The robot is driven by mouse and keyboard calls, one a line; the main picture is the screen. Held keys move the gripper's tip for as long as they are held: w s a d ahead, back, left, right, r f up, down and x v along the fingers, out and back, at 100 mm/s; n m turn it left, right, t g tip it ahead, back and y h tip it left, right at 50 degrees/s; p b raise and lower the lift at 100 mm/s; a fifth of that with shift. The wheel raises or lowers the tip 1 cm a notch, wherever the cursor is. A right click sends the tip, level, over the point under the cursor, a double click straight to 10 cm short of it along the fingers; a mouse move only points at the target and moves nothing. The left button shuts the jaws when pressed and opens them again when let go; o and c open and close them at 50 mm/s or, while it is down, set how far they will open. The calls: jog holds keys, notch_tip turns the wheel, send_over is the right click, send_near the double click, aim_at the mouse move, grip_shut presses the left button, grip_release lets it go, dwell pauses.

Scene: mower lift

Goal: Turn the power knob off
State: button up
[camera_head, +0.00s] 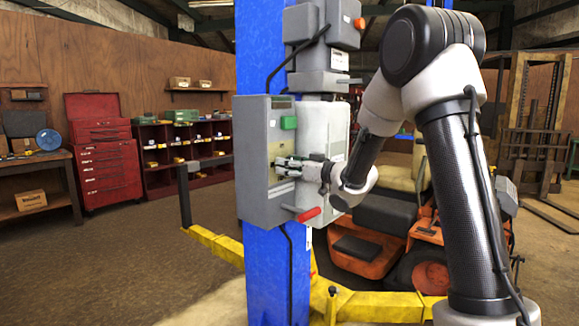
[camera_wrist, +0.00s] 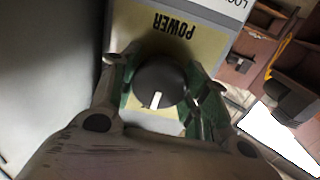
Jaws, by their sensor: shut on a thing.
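The power knob (camera_wrist: 160,86) is a round black dial with a white pointer mark, in the middle of the wrist view. The mark points toward the bottom of that picture. A yellow label reading POWER, upside down, lies above the knob there. My gripper (camera_wrist: 160,92) has one finger on each side of the knob and is shut on it. In the head view my gripper (camera_head: 282,166) reaches from the right to the front of the grey control box (camera_head: 254,134). The knob is hidden by the fingers there.
The box is fixed to a blue lift column (camera_head: 262,50). A red-handled lever (camera_head: 308,214) sticks out below my gripper. A green button (camera_head: 288,123) is above it. An orange mower (camera_head: 366,252) stands behind at the right, with yellow lift arms (camera_head: 370,304) low down.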

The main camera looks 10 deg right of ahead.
jog(key=shift+f, duration=0.1)
dwell(0.3)
jog(key=o, duration=1)
jog(key=shift+o, duration=0.2)
jog(key=v, duration=1.2)
